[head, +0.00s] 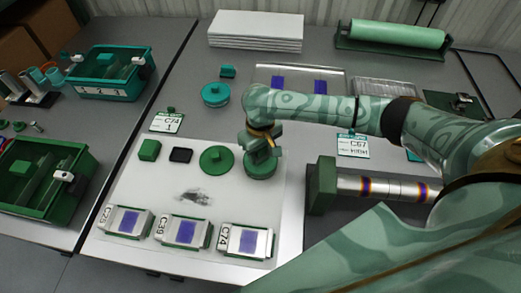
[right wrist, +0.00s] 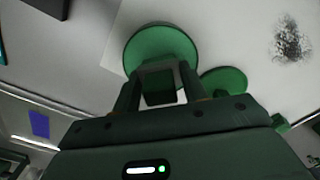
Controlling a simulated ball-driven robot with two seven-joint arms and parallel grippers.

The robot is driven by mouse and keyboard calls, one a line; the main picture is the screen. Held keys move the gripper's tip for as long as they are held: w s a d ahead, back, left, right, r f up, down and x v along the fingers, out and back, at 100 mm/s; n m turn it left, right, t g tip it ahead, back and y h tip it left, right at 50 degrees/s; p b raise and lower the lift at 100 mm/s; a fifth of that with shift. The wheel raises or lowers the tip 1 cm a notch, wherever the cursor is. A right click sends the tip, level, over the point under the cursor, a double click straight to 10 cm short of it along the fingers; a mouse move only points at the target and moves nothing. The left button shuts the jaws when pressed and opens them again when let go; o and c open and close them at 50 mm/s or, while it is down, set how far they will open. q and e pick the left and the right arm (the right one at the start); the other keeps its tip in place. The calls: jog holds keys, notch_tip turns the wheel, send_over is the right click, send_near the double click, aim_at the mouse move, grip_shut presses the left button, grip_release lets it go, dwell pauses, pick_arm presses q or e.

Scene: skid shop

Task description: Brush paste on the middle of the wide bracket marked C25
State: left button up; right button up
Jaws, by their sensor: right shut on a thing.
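The bracket marked C25 (head: 129,222) lies at the front left of the pale mat, a silver piece with a purple patch in its middle. My right gripper (head: 262,146) is over a green round thing (head: 260,166) on the mat, well behind and right of that bracket. In the right wrist view its fingers (right wrist: 158,88) are shut on a dark green square piece, with the green round thing (right wrist: 160,45) just below. I cannot tell whether the held piece is joined to it. No brush bristles show. My left gripper is not in view.
Brackets C39 (head: 186,231) and C74 (head: 246,241) stand right of C25. A flat green disc (head: 216,160), a black pad (head: 181,155) and a green block (head: 149,150) lie behind. A dark smudge (head: 193,196) marks the mat. A metal cylinder (head: 385,188) lies right.

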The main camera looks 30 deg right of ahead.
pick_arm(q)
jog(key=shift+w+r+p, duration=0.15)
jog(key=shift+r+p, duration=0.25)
pick_arm(e)
jog(key=shift+s+f, duration=0.1)
jog(key=shift+f, duration=0.05)
dwell(1.0)
